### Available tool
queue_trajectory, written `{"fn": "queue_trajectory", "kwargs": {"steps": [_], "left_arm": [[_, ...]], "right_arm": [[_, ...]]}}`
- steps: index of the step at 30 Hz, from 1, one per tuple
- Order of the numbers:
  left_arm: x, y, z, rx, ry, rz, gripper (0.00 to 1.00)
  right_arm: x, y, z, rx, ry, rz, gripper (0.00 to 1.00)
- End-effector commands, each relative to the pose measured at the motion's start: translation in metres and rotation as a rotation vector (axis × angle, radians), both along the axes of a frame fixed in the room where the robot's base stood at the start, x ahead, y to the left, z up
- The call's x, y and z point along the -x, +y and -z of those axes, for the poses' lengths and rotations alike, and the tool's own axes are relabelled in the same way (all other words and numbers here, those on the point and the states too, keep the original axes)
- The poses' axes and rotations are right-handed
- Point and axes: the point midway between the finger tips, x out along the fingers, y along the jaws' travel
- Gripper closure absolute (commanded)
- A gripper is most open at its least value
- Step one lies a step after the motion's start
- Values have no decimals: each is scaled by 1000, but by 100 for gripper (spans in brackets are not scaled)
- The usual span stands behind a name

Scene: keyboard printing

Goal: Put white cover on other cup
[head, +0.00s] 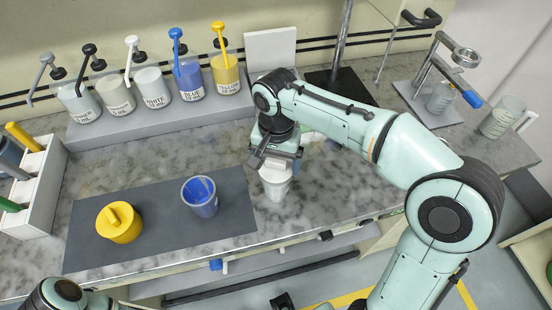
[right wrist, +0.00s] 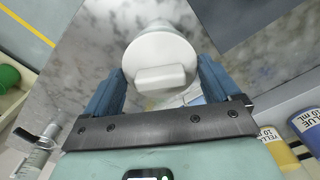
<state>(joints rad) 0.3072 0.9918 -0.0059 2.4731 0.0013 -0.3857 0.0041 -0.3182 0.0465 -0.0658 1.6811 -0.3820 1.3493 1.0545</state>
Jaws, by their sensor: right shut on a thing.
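The white cover (right wrist: 160,50) has a raised bar handle (right wrist: 160,78) and sits between my right fingers in the right wrist view. A pale cup body (head: 275,187) shows below the gripper in the head view, just right of the dark mat. Whether the cover rests fully on it is hard to tell. My right gripper (head: 276,164) is shut on the white cover; its fingers flank it in the right wrist view. An open cup with blue inside (head: 201,197) stands on the mat. A yellow-covered cup (head: 119,223) stands left of it. My left gripper is out of view.
The dark mat (head: 160,244) lies near the counter's front edge. Several pump bottles (head: 154,88) stand on a grey stand behind. A white rack (head: 40,185) is at left. A clear beaker (head: 503,118) and metal stand (head: 428,85) are at right.

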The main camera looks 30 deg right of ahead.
Motion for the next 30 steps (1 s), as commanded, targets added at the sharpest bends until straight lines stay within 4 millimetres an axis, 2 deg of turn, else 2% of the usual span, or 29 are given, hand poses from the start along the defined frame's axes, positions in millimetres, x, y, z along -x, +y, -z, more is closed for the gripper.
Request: {"fn": "queue_trajectory", "kwargs": {"steps": [16,30], "left_arm": [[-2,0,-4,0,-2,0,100],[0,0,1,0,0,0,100]], "right_arm": [[0,0,-1,0,0,1,39],[0,0,8,0,0,0,39]]}}
